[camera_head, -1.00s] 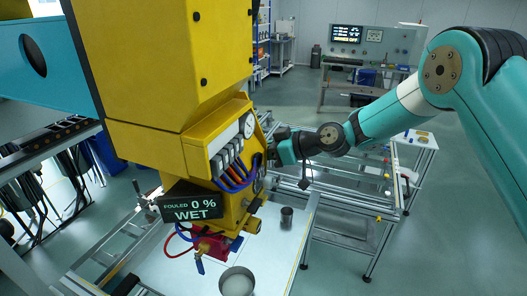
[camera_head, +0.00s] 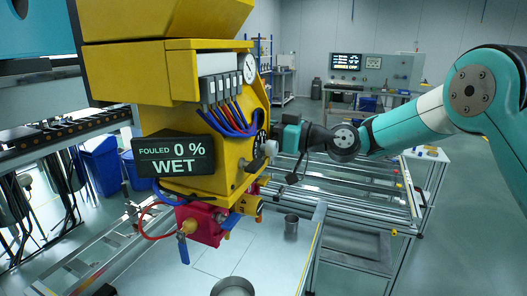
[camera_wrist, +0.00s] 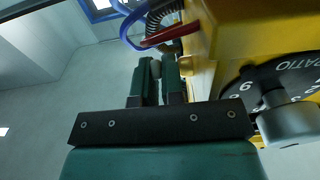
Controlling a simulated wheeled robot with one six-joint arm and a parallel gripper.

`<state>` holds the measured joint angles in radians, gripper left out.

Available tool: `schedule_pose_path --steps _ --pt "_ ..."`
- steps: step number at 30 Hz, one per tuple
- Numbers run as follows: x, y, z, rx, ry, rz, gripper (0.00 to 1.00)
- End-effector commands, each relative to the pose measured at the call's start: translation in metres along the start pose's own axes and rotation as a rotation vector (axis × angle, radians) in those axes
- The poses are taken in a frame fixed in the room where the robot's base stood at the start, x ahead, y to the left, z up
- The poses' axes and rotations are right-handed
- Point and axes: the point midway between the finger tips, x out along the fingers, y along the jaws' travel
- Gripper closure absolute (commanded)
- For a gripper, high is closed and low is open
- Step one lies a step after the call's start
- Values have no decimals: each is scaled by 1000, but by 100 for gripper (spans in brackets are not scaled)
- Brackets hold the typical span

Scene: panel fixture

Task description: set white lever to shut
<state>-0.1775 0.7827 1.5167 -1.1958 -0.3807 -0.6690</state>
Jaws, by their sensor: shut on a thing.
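The yellow machine head (camera_head: 150,70) fills the left of the head view. My gripper (camera_head: 277,131) is against its right side, below the gauge, and its fingertips are hard to make out there. In the wrist view my gripper's (camera_wrist: 153,78) two dark green fingers are close together beside the yellow housing. A small pale piece (camera_wrist: 155,69), which looks like the white lever, shows between their tips. Most of it is hidden, so its angle cannot be told. A black RATIO dial (camera_wrist: 265,85) with a grey-white knob (camera_wrist: 290,122) is right of the fingers, apart from them.
A display (camera_head: 174,155) reads FOULED 0 % WET. Below it is a red valve block (camera_head: 203,224) with a blue handle (camera_head: 183,248). Red and blue hoses run close to the fingers. A dark cup (camera_head: 291,227) and a round metal container (camera_head: 232,287) stand on the pale table.

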Motion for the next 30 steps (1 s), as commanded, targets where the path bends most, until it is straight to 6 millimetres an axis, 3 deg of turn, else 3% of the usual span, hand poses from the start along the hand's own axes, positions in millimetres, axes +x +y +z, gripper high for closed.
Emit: schedule_pose_path --steps 1,24,25,27,30 --pt "0 0 8 -3 18 1 100" --pt "3 0 2 -1 88 2 100" --pt "3 0 2 -1 88 2 85" --pt "2 0 2 -1 88 1 69" --pt "3 0 2 -1 87 1 66"
